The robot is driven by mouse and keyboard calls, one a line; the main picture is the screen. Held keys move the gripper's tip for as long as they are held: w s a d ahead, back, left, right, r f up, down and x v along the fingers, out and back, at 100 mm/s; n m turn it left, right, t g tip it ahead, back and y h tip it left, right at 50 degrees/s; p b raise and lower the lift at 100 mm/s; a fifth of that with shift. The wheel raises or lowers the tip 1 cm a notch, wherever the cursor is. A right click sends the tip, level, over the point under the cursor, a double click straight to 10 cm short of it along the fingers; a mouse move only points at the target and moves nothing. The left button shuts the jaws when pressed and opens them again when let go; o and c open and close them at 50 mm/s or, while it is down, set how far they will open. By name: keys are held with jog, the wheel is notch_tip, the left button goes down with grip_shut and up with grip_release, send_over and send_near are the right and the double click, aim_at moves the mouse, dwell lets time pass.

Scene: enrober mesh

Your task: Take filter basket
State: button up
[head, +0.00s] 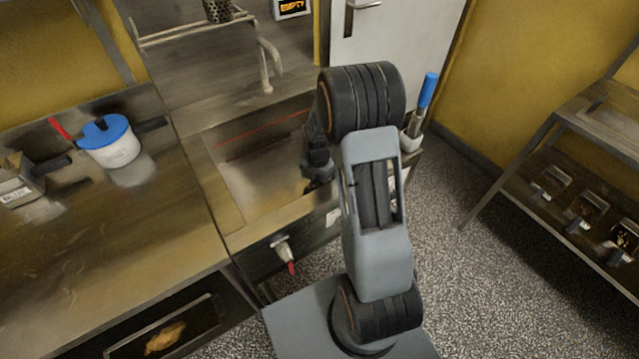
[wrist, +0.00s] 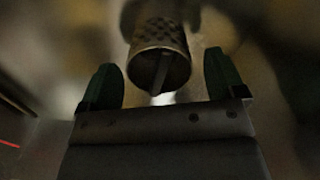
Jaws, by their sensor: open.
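A perforated metal filter basket (wrist: 158,38) shows in the wrist view, ahead of my gripper (wrist: 160,70). Its open round end faces the camera, with a bar visible inside. My two dark green fingers are apart, one to each side of the basket's near end, and nothing is gripped. I cannot tell the remaining distance in depth. In the head view, a perforated metal basket (head: 218,10) sits on the wall rack at the top; I cannot tell whether it is the same one. My gripper (head: 318,178) is partly hidden by my arm, over the right part of the basin.
A metal faucet (head: 268,62) stands behind the basin (head: 262,185). A white pot with a blue lid (head: 108,140) sits on the left counter. A blue-handled tool (head: 427,92) stands in a container beside my arm. A rack with trays (head: 550,185) is at right.

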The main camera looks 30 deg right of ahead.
aim_at(319, 184)
jog(key=shift+f, duration=1.25)
jog(key=c, duration=1)
